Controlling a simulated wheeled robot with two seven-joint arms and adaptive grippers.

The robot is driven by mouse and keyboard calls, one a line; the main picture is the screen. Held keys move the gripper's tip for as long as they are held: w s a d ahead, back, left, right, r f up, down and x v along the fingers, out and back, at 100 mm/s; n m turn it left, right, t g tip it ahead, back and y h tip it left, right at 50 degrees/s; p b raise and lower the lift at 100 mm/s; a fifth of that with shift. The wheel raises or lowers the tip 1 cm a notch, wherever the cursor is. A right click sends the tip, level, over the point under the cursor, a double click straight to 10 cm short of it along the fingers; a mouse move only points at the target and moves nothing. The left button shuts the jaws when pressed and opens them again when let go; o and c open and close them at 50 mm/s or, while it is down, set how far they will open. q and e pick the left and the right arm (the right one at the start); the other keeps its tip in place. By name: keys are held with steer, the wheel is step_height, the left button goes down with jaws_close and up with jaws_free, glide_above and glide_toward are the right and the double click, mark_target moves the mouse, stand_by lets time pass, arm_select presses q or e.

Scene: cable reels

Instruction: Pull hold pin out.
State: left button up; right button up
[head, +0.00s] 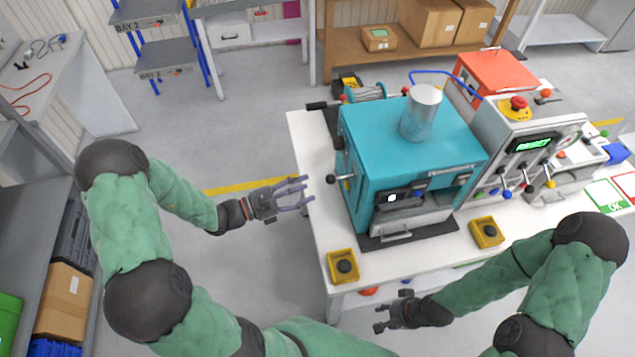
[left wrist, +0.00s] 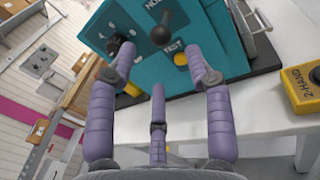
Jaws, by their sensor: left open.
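The teal machine (head: 385,170) stands on the white bench. A black ball knob on a rod (head: 331,179) sticks out of its left side; it shows in the left wrist view (left wrist: 163,35) between a partly hidden label starting "HO" and the label "TEST". A second black knob (head: 338,143) sits further back. I cannot tell for certain which knob is the hold pin. My left gripper (head: 296,193) is open and empty, left of the machine and apart from the knobs; its fingers (left wrist: 160,66) point at that side. My right gripper (head: 390,312) looks open and empty, in front of the bench.
A yellow button box (head: 343,266) stands at the bench's front left corner, another (head: 486,232) further right. A yellow knob (left wrist: 181,58) sits below the "TEST" label. A grey control panel (head: 520,140) stands right of the machine. The floor left of the bench is clear.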

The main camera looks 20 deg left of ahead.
arm_select(q)
steer(key=shift+v, duration=1.9)
